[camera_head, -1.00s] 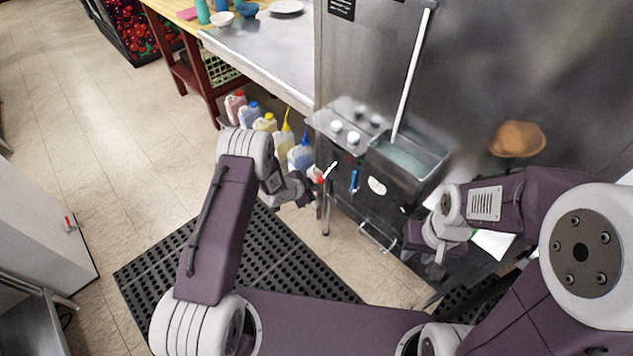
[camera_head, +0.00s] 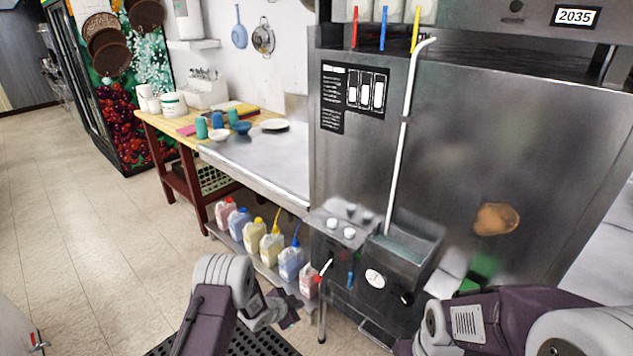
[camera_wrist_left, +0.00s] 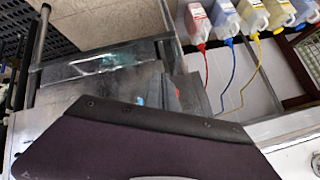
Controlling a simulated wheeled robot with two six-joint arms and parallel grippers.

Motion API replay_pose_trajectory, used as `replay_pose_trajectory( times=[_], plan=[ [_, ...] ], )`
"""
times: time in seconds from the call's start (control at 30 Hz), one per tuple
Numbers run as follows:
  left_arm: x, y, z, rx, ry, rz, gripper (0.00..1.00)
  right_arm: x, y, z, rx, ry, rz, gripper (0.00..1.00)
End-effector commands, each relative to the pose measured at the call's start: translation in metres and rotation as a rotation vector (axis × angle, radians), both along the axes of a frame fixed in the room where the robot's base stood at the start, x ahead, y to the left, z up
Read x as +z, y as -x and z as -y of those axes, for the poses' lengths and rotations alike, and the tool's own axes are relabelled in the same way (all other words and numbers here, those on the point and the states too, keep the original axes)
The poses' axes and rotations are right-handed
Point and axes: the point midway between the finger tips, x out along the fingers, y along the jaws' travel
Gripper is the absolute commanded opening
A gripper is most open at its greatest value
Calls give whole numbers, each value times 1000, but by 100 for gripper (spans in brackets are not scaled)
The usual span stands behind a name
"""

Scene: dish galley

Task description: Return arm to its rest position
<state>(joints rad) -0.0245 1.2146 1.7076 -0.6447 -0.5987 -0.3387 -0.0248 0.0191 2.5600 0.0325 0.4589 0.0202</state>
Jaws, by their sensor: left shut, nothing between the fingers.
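My left arm comes in at the bottom of the head view, folded, with its left gripper (camera_head: 284,308) low in front of the dishwasher and left of the machine's leg. Its fingers look closed and hold nothing. In the left wrist view a dark purple part of my own arm fills the lower middle. My right arm shows at the lower right of the head view; its gripper is out of the frame.
A steel dishwasher (camera_head: 470,130) with a small basin (camera_head: 415,245) fills the right. Several chemical jugs (camera_head: 258,233) stand on a low shelf under the steel counter (camera_head: 255,160). A black mat (camera_head: 235,343) lies on the floor; the tiled floor (camera_head: 90,220) at left is clear.

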Motion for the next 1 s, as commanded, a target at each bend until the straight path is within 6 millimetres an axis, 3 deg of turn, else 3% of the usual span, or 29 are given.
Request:
replay_pose_trajectory(
  times=[0.07,0.13,0.23,0.3,0.37,0.43,0.53,0.6,0.7,0.83,0.9,1.0],
  plan=[
    [35,-18,1,0,2,57,0,6,0,0,0,0,0,33],
    [86,-39,1,0,5,133,0,11,0,0,0,0,0,33],
    [182,-53,-5,42,10,232,0,21,0,0,0,0,0,33],
    [239,-42,-21,125,6,236,0,27,0,0,0,0,0,33],
    [272,-22,-37,218,9,200,0,32,0,0,0,0,0,33],
    [297,14,-56,343,23,122,0,36,0,0,0,0,0,33],
    [303,88,-80,546,60,-60,0,42,0,0,0,0,0,33],
    [288,142,-88,671,81,-212,0,42,0,0,0,0,0,33],
    [261,207,-91,807,93,-419,0,41,0,0,0,0,0,33],
    [236,264,-88,923,81,-629,0,41,0,0,0,0,0,33],
    [232,282,-86,968,80,-701,0,41,0,0,0,0,0,33],
    [231,292,-86,1000,76,-743,0,41,0,0,0,0,0,33]
  ],
)
